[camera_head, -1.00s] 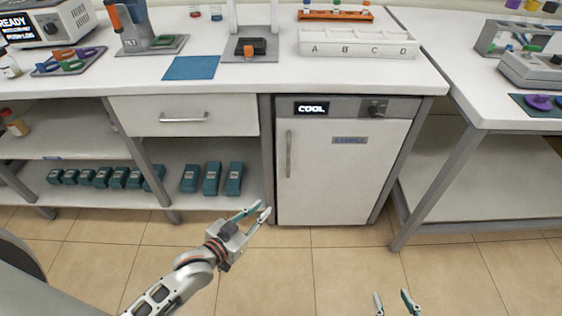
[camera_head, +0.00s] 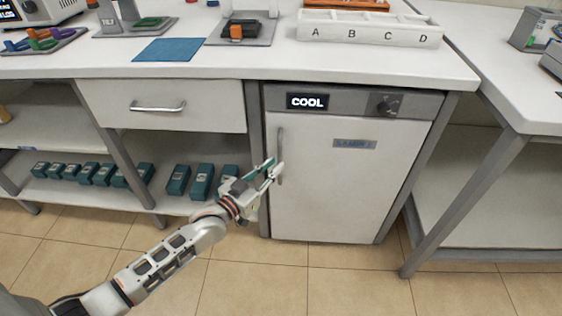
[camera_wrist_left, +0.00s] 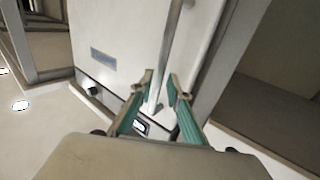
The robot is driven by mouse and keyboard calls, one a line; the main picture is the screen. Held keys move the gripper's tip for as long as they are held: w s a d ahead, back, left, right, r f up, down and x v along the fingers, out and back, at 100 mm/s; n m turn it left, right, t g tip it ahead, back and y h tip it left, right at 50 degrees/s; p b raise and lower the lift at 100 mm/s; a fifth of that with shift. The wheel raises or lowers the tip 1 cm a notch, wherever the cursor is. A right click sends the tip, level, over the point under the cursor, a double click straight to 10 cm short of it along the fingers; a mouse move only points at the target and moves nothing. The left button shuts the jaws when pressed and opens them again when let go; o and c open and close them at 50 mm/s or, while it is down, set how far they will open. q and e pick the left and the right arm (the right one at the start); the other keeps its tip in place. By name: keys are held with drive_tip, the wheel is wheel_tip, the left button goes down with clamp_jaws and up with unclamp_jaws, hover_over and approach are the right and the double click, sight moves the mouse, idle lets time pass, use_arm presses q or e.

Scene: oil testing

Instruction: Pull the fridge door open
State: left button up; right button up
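The white fridge door (camera_head: 345,190) is shut under the bench, below a grey panel that reads COOL. It also shows in the left wrist view (camera_wrist_left: 125,30). Its vertical metal handle (camera_head: 280,145) is on the door's left side. My left gripper (camera_head: 275,166) is at the handle's lower part, with its fingers apart. In the left wrist view the handle (camera_wrist_left: 172,40) runs through the gap between the two green-sided fingers (camera_wrist_left: 161,78). I cannot tell whether either finger touches it. My right gripper is out of view.
A drawer (camera_head: 160,105) with a bar handle is left of the fridge, above a shelf with several teal boxes (camera_head: 202,182). A table leg (camera_head: 465,200) stands to the right. The tiled floor (camera_head: 330,285) before the fridge is clear.

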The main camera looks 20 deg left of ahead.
use_arm(q)
drive_tip(key=shift+b+x, duration=0.4)
drive_tip(key=shift+x, duration=1.4)
drive_tip(key=shift+c, duration=0.4)
clamp_jaws()
